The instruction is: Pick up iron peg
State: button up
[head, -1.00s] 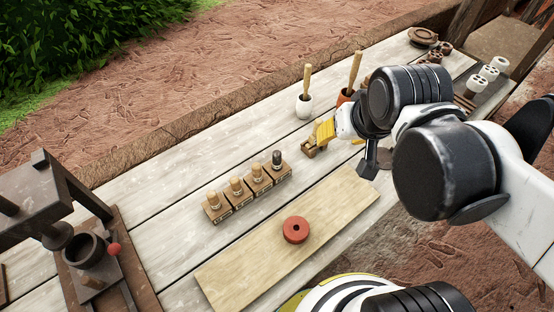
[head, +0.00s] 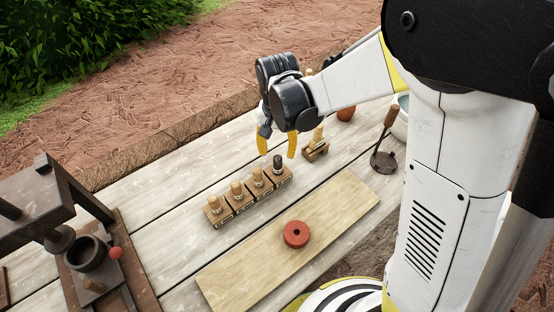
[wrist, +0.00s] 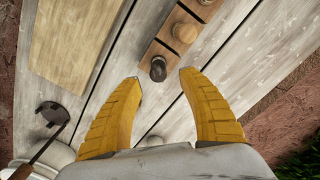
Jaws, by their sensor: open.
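The iron peg (head: 278,161) is dark grey and stands upright in the rightmost wooden block of a row in the head view. In the wrist view the iron peg (wrist: 158,69) shows just beyond and between my fingertips. My gripper (head: 277,146) is open and empty, its yellow fingers pointing down above the right end of the row. In the wrist view my gripper (wrist: 160,75) has its fingers spread on either side of the peg's line, not touching it.
Several wooden pegs (head: 237,188) stand in the same row, to the left. A plank (head: 240,268) with a red ring (head: 296,234) lies in front. A dark press (head: 50,200) stands at left. A small wooden stand (head: 316,151) and a dark ladle (head: 384,160) are at right.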

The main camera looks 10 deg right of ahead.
aim_at(278, 166)
jog(key=f+b, duration=0.1)
jog(key=f, duration=0.2)
jog(key=f+b, duration=0.2)
jog(key=f, duration=0.2)
jog(key=shift+s+f, duration=0.2)
jog(key=shift+f, duration=0.1)
jog(key=shift+r, duration=0.1)
grip_shut()
